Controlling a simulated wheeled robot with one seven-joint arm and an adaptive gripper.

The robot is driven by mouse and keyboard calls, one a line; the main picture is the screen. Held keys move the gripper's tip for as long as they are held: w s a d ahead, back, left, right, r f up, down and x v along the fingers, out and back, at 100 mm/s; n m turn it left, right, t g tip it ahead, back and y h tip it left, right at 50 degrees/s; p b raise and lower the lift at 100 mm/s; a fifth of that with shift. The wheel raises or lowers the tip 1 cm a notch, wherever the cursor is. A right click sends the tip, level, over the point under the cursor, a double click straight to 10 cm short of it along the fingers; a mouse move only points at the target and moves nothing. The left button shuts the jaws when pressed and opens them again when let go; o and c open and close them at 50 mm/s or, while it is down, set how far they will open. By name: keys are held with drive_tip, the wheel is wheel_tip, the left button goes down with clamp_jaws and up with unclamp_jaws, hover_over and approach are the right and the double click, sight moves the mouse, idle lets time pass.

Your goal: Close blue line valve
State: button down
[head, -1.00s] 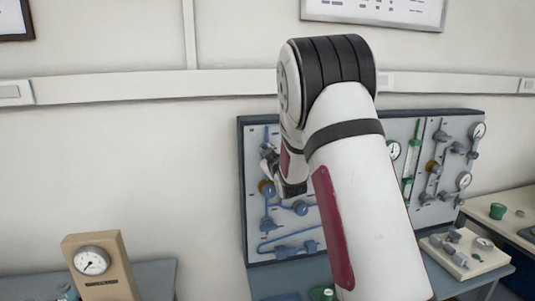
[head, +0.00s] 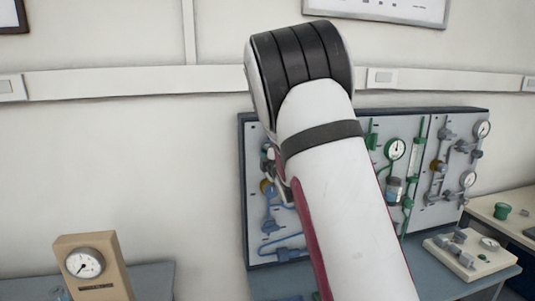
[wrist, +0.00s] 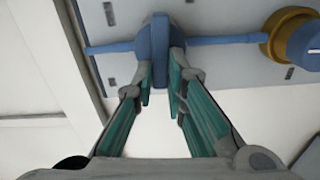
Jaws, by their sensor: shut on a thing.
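The blue line valve (wrist: 158,40) is on a blue pipe (wrist: 220,41) in the wrist view, its handle standing out toward me. My gripper (wrist: 161,78) has teal-padded fingers on either side of the handle and is shut on it. In the head view, my arm covers much of the blue line section, with blue pipes (head: 283,243) showing beside and below it. The gripper and the held handle are mostly hidden there.
A brass fitting (wrist: 283,35) and blue knob (wrist: 306,45) lie along the same pipe. The panel (head: 409,130) also carries green and grey lines with gauges. A boxed gauge (head: 93,268) stands at lower left.

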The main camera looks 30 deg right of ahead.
drive_tip(key=shift+f+n, duration=0.1)
drive_tip(key=shift+n, duration=0.5)
drive_tip(key=c, duration=1.6)
unclamp_jaws()
drive_tip(key=v, duration=1.2)
